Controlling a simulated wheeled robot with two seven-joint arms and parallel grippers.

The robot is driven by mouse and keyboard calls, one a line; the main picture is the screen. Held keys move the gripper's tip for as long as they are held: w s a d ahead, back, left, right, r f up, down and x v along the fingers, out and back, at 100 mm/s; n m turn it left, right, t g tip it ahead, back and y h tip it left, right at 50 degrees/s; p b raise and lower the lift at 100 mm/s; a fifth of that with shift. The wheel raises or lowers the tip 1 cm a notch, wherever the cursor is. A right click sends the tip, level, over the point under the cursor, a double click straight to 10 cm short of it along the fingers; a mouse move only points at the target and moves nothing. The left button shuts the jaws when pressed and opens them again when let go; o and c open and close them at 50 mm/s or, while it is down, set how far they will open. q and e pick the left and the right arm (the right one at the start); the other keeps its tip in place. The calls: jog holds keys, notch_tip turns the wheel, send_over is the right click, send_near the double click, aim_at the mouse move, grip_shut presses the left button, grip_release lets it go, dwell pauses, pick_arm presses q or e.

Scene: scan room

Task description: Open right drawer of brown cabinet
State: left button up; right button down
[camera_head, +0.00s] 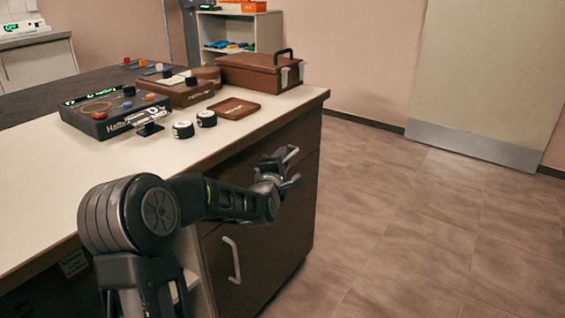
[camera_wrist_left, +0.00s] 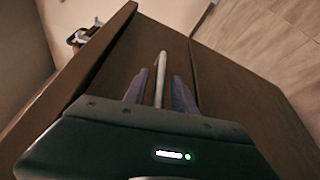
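The brown cabinet (camera_head: 290,225) stands under the pale countertop. Its drawer front (camera_head: 307,140) is just below the counter edge and looks closed, partly hidden by my left arm. My left gripper (camera_head: 284,168) is at this drawer front. In the left wrist view, the pale bar handle (camera_wrist_left: 160,78) of the drawer (camera_wrist_left: 125,68) runs between my two purplish fingers (camera_wrist_left: 160,94). A narrow gap shows on each side of the handle, so the gripper looks open around it. My right gripper is in neither view.
A lower door with a white handle (camera_head: 232,260) is below the drawer. On the counter (camera_head: 180,155) are a game box (camera_head: 115,112), dark round pieces (camera_head: 183,130), a brown pad (camera_head: 234,108) and a brown case (camera_head: 258,72). The floor (camera_head: 420,230) to the right is clear.

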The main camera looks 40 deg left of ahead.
pick_arm(q)
grip_shut()
dwell(0.3)
dwell(1.1)
